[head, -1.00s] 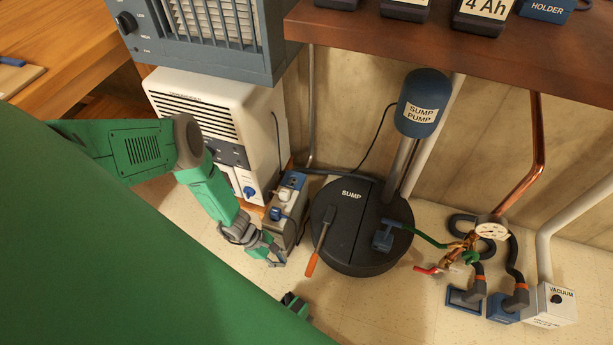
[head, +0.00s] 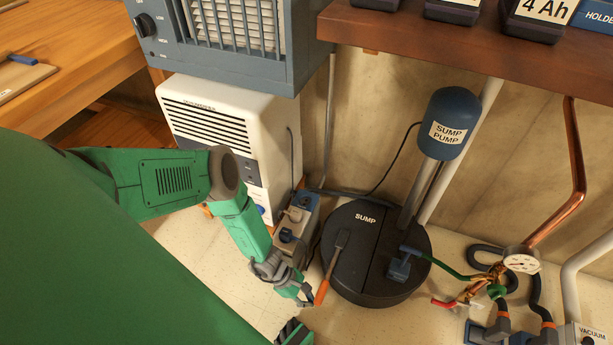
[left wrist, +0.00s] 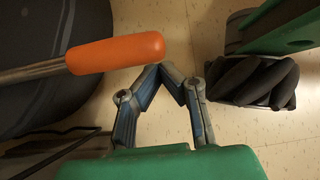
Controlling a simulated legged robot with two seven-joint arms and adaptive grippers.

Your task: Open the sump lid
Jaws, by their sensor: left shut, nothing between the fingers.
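The sump (head: 378,290) is a low, round black drum on the floor. Its black lid (head: 372,218) is marked SUMP, lies flat, and has a seam across it. A flat-bladed tool with an orange handle (head: 322,291) rests on the lid, its handle sticking out past the near rim. The handle also shows in the left wrist view (left wrist: 118,52). My left gripper (head: 305,298) is shut and empty, low beside the handle end. My right gripper is out of view.
A blue block (head: 400,266) with a green hose sits on the lid's right part. The sump pump (head: 449,122) and pipes rise behind. A grey-blue box (head: 297,222) stands close left. A gauge (head: 521,260) and hoses lie right. The front floor is clear.

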